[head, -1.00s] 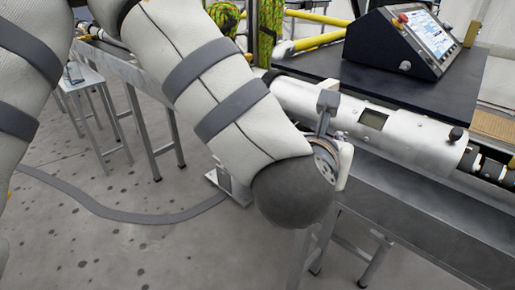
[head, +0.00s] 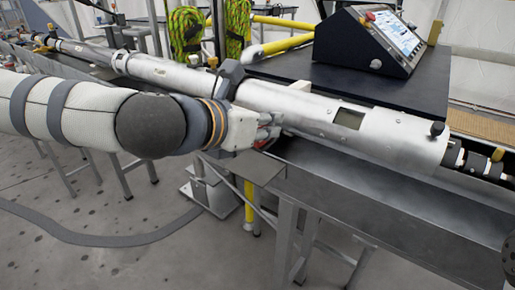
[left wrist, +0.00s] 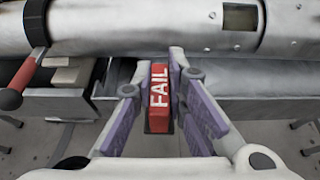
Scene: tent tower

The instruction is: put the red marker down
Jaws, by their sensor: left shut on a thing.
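The red marker is a small red block with the white word FAIL on it (left wrist: 159,92). In the left wrist view it sits upright between the two purple-padded fingers of my left gripper (left wrist: 158,84), which is shut on it. In the head view my left gripper (head: 268,131) is at the near side of the long silver tube (head: 300,110), above the edge of the metal bench (head: 370,193). The marker is mostly hidden there by the fingers. I cannot tell whether it touches the bench.
A control console with a screen (head: 378,40) stands on a dark table (head: 290,70) behind the tube. A red-handled lever (left wrist: 20,80) is left of the gripper in the wrist view. The bench top right of the gripper is clear.

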